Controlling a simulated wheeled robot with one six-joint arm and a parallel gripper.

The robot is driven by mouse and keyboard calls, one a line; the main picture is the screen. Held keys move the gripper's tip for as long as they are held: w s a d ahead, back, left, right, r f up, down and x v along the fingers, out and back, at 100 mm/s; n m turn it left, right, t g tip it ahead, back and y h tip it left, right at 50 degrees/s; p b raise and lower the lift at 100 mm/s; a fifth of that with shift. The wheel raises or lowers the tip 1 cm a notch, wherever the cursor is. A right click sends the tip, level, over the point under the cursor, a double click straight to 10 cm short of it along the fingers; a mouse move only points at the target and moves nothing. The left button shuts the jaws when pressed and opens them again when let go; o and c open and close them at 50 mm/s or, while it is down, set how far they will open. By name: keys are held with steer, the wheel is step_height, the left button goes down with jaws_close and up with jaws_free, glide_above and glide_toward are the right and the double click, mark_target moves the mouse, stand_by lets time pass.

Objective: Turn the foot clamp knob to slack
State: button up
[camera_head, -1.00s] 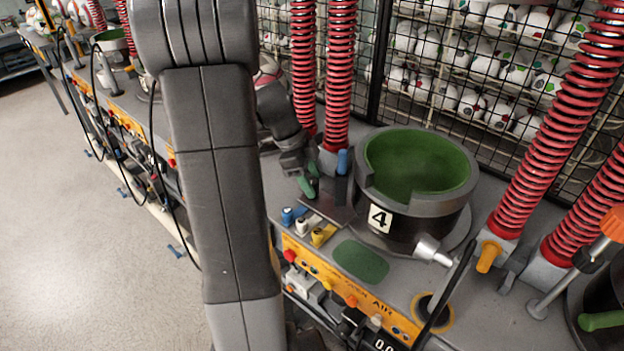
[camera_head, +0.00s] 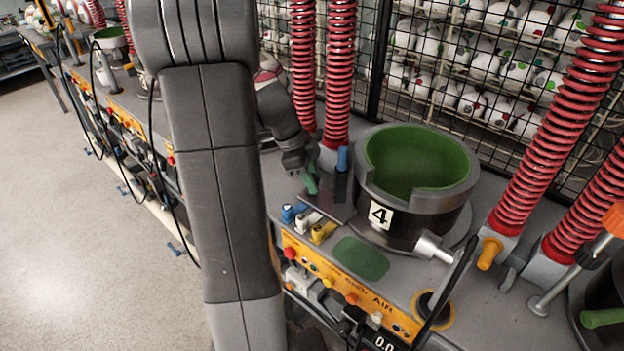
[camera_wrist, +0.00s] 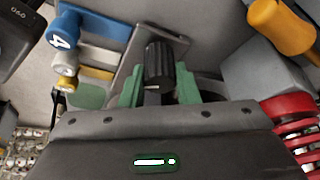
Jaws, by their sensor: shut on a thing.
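The black ribbed knob (camera_wrist: 159,62) stands between the green fingers of my gripper (camera_wrist: 160,88) in the wrist view. A pale index mark shows low on its side. One finger is on each side and the gripper is shut on the knob. In the head view my gripper (camera_head: 310,182) is at the back of the bench, left of the black press pot with the number 4 (camera_head: 413,215). There my fingers and wrist partly hide the knob area, and I cannot read the knob's setting.
Blue, white and yellow levers (camera_head: 322,234) stand in front of the gripper. A blue handle (camera_head: 342,159) and red springs (camera_head: 341,75) rise close behind. An orange handle (camera_wrist: 284,25) shows at upper right in the wrist view. My arm covers the bench's left part.

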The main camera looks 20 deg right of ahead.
steer(key=n+b, duration=0.1)
steer(key=n+t+b, duration=0.1)
steer(key=b, duration=0.1)
steer(key=shift+f+n, duration=0.25)
steer(key=shift+n, duration=0.15)
steer(key=n+t+b, duration=0.1)
steer(key=n+b, duration=0.1)
steer(key=shift+n+h, duration=0.4)
steer(key=n+t+b, duration=0.1)
steer(key=n, duration=0.1)
steer(key=shift+r+n+b, duration=0.15)
steer(key=shift+n+b, duration=0.15)
steer(key=shift+b, duration=0.05)
steer(key=shift+r+n+t+y+b, duration=0.1)
steer(key=shift+n+t+y+b, duration=0.45)
steer(key=shift+n, duration=1.15)
steer(key=shift+h, duration=0.25)
steer(key=o, duration=1)
steer(key=shift+c, duration=0.2)
steer(key=v, duration=1.3)
steer(key=shift+s+r+p, duration=0.2)
steer(key=shift+r+p, duration=0.2)
steer(key=shift+p, duration=0.05)
